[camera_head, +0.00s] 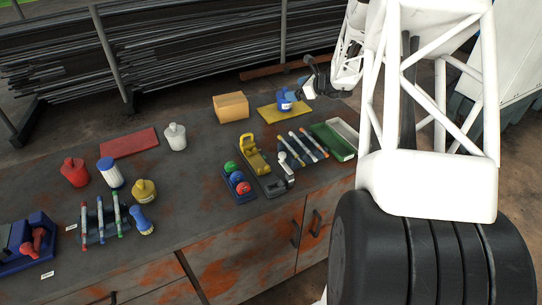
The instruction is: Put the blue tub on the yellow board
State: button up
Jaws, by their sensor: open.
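The blue tub (284,95) stands upright over the yellow board (269,115) at the back right of the bench. It looks as if it rests on the board, but I cannot tell for sure. My gripper (303,93) is right beside the tub on its right side, with its fingers close to it. The jaws are open. Whether they touch the tub is too small to tell. Part of the board is hidden behind the tub and my gripper.
A cardboard box (231,107) stands left of the board. A yellow tool (254,155), a rack of pens (302,147) and a green tray (333,139) lie in front. A white bottle (175,136) and a red board (129,142) are further left.

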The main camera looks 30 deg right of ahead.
jog(key=s+a+r+n+g, duration=0.2)
jog(key=s+a+r+n, duration=0.3)
jog(key=a, duration=0.4)
jog(key=s+a+r+n+g, duration=0.3)
jog(key=s+a+r+n, duration=0.15)
jog(key=s+a, duration=0.35)
jog(key=s+a+r+n+g, duration=0.2)
jog(key=s+a+r+n, duration=0.25)
jog(key=a, duration=0.55)
jog(key=s+a+n+g+h, duration=0.1)
jog(key=s+a+n+h, duration=0.2)
jog(key=s+n, duration=0.4)
jog(key=s+a+n+h, duration=0.3)
jog(key=s+a+n, duration=0.3)
jog(key=s, duration=1.4)
jog(key=shift+s+r+n+g, duration=0.4)
jog(key=shift+r+n, duration=0.05)
jog(key=shift+n, duration=0.45)
